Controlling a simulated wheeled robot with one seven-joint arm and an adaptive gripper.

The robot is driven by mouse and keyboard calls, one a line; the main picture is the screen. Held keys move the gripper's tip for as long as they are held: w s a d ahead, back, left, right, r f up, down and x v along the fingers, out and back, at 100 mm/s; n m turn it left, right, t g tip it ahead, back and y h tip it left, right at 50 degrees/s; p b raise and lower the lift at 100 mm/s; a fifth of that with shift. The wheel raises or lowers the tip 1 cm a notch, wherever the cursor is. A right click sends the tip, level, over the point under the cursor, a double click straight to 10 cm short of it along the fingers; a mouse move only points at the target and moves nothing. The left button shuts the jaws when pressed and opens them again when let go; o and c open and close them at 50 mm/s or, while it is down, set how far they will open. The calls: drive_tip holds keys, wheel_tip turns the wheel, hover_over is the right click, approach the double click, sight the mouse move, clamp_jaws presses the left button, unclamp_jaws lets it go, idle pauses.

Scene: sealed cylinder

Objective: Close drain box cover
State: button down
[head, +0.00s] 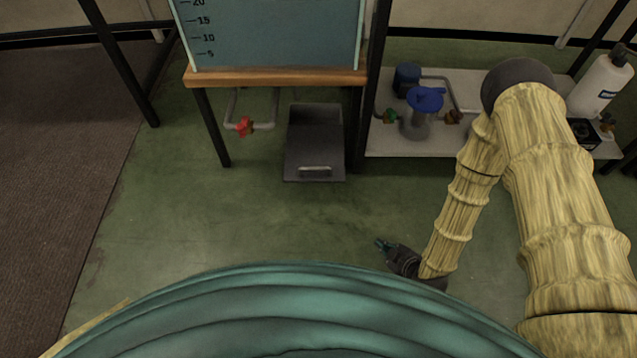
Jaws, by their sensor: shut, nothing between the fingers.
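The drain box (314,112) is a dark grey box on the green floor under the wooden-edged bench, left of the shelf unit. Its flat front panel with a light bar handle (315,169) seems to be the cover. The panel lies toward me, and the recessed back part of the box shows above it. I cannot tell exactly how far the cover stands open. My gripper (382,244) is low over the floor, in front and to the right of the box, apart from it. Its fingers are together and hold nothing.
A red valve (244,126) on a pipe hangs left of the box. Black bench legs (212,130) stand on both sides. The low shelf (440,142) at right carries a blue-topped pump (425,100) and a white bottle (600,85). The floor before the box is clear.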

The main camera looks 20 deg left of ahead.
drive_tip(key=w+a+r+n+y+b, duration=0.1)
drive_tip(key=w+a+n+y+b, duration=0.1)
drive_tip(key=a, duration=0.6)
drive_tip(key=w+a+r+n+t+y+b, duration=0.1)
drive_tip(key=w+a+r+n+y+b, duration=0.1)
drive_tip(key=w+a+n+y, duration=0.3)
drive_tip(key=w+a+r+n+t+y+b, duration=0.1)
drive_tip(key=w+a+r+n+y+b, duration=0.1)
drive_tip(key=w+a+n, duration=0.5)
drive_tip(key=shift+a+r+n+y+b, duration=0.25)
drive_tip(key=shift+a+n+y+b, duration=0.8)
drive_tip(key=shift+a, duration=2.05)
